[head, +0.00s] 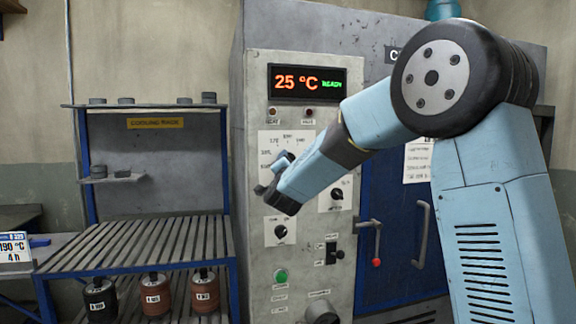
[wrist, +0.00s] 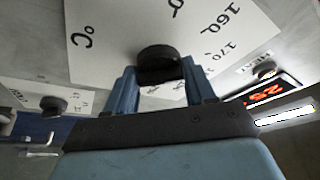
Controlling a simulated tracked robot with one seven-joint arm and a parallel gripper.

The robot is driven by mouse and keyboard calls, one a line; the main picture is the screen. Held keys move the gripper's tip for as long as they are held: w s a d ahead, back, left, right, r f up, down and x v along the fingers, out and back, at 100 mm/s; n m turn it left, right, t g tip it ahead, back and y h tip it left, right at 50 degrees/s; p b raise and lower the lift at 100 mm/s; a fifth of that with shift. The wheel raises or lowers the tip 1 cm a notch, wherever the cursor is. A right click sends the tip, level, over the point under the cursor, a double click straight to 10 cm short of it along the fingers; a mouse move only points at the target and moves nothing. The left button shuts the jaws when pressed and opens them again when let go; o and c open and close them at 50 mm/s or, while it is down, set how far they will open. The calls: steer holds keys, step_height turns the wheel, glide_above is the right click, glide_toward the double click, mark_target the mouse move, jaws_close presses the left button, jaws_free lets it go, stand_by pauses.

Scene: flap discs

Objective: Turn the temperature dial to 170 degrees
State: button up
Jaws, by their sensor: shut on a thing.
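The temperature dial (wrist: 160,62) is a round black knob on a white scale plate (wrist: 95,40) in the wrist view. Labels for 160 and 170 show upside down at the upper right of that view. My gripper (wrist: 160,88) is shut on the dial, one blue finger on each side. In the head view my gripper (head: 277,172) is against the scale plate (head: 287,138) and hides the dial. I cannot make out the dial's pointer. The display (head: 307,82) reads 25 °C and READY in the head view.
Below the scale are a smaller knob (head: 280,232), a green button (head: 281,275) and a switch (head: 332,252). Another knob (head: 337,195) is to the right. The blue oven door has a red-tipped handle (head: 376,245). A cooling rack (head: 150,240) stands at the left.

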steer(key=shift+d+f+m, duration=0.1)
steer(key=shift+m, duration=0.4)
steer(key=o, duration=1)
steer(key=shift+o, duration=0.2)
steer(key=shift+s, duration=0.1)
steer(key=v, duration=1.3)
steer(key=shift+s, duration=0.3)
